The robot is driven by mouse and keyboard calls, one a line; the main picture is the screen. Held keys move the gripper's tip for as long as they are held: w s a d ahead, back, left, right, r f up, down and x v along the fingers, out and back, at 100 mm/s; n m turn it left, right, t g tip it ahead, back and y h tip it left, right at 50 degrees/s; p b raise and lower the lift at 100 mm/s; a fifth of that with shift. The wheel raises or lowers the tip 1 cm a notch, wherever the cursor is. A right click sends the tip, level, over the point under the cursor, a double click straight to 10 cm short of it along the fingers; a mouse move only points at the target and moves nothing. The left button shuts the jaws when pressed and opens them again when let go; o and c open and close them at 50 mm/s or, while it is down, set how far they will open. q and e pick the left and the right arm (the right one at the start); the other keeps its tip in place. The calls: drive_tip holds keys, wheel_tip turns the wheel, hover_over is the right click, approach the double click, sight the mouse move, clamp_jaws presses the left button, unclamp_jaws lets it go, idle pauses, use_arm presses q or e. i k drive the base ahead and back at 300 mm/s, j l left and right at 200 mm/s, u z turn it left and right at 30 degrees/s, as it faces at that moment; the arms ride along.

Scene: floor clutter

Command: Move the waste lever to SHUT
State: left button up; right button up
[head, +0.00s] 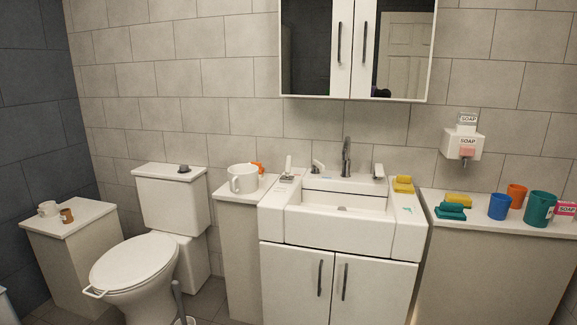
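The white sink (340,228) stands in the middle of the head view. A small upright pale lever (288,165) rises from a plate with tiny markings (287,179) at the sink's back left corner; it looks like the waste lever. The markings are too small to read, so I cannot tell which position it is in. A chrome tap (346,157) stands at the back of the basin, with a small handle (318,166) to its left and another (378,172) to its right. Neither of my grippers is in view.
The right counter (470,228) carries several cups and sponges. The toilet (135,262) stands left; a mirror cabinet (358,45) hangs above the sink.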

sight(288, 160)
drive_tip(key=i+l+u, duration=0.4)
drive_tip(key=i, duration=0.2)
drive_tip(key=i+l+u, duration=0.75)
drive_tip(key=i+l, duration=0.25)
drive_tip(key=i+l+u, duration=0.4)
drive_tip(key=l, duration=0.3)
drive_tip(key=k+j, duration=0.2)
drive_tip(key=j, duration=0.55)
drive_tip(key=i+l, duration=0.1)
drive_tip(key=l, duration=0.65)
drive_tip(key=i+u, duration=0.05)
